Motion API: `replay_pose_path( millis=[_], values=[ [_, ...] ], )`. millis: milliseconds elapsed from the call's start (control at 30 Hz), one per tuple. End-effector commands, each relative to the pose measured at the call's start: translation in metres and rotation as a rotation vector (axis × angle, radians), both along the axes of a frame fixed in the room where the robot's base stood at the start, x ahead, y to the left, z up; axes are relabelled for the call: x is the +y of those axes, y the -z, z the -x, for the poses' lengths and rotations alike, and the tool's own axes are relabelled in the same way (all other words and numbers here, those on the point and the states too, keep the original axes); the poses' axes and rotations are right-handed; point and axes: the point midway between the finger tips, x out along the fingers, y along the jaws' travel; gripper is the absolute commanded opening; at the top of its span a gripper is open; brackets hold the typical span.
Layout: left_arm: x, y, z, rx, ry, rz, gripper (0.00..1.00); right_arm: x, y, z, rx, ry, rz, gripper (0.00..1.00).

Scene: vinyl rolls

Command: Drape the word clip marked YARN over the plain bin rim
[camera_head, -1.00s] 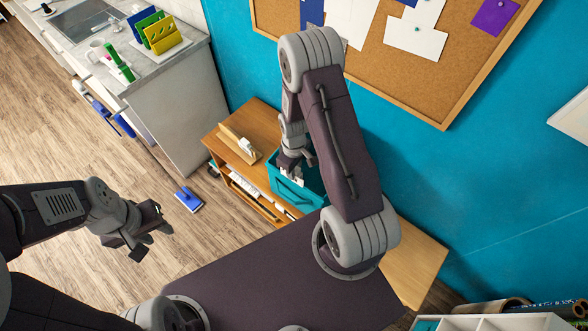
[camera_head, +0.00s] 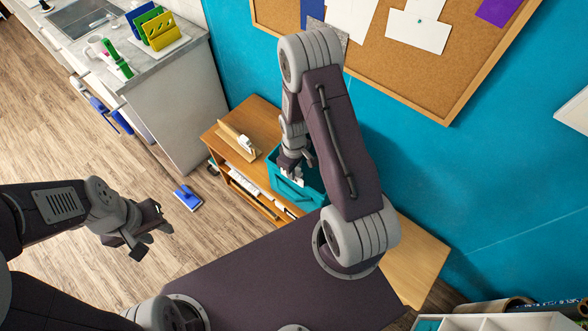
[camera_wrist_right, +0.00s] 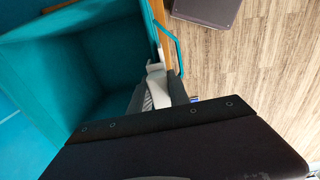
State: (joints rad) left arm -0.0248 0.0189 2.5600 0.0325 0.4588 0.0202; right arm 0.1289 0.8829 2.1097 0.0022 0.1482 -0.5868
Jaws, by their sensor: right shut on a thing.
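The teal bin (camera_head: 283,188) stands on the wooden shelf unit, and its open inside and rim show in the right wrist view (camera_wrist_right: 138,30). My right gripper (camera_head: 296,166) is over the bin's rim, shut on a white clip. The clip (camera_wrist_right: 157,84) shows at the rim in the right wrist view, partly hidden by the dark fingers (camera_wrist_right: 158,97). It looks close to or touching the rim; I cannot tell whether it straddles it. Its lettering is not readable. My left gripper (camera_head: 146,233) is empty above the floor and looks open.
A wooden block with a small white piece (camera_head: 246,143) sits on the shelf unit (camera_head: 258,118) left of the bin. A counter (camera_head: 178,45) with a sink and rack stands at upper left. A blue item (camera_head: 187,197) lies on the floor. A corkboard (camera_head: 450,50) hangs behind.

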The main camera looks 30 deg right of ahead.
Motion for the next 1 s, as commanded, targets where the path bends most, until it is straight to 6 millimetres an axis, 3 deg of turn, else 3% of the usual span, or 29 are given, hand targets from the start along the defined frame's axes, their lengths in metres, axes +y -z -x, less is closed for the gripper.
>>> replay_pose_path(
  millis=[1000],
  values=[
    [0.0,0.008,0.0,0.0,0.0,0.0,0.36,0.0,0.011,0.0,0.0,0.0,0.0,0.0]
  ],
)
